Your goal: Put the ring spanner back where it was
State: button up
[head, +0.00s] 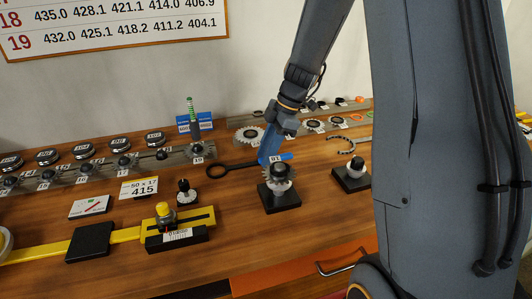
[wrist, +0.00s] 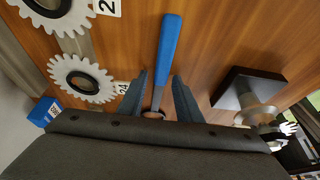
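The ring spanner (head: 217,171) has a black ring and shaft and a blue handle, and appears to lie on the wooden bench in the head view. In the wrist view its blue handle (wrist: 169,42) runs up the picture, and its shaft passes between my fingers. My gripper (head: 268,160) is over the spanner near where handle and shaft meet. In the wrist view my gripper (wrist: 161,76) is open, with a visible gap on each side of the spanner. Whether the fingertips are beside it or just above it I cannot tell. The ring end is partly hidden by the gripper body.
A sprocket on a black stand (head: 280,196) is close in front of the handle, and another black stand (head: 352,178) is to the right. White sprockets (wrist: 82,80) lie behind. A grey rail (head: 100,170) with small numbered posts is at left, and a yellow gauge (head: 180,228) is in front.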

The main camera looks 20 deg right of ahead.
jog(key=shift+s+r, duration=0.1)
jog(key=b+v, duration=0.3)
jog(key=v, duration=0.9)
jog(key=shift+r, duration=0.1)
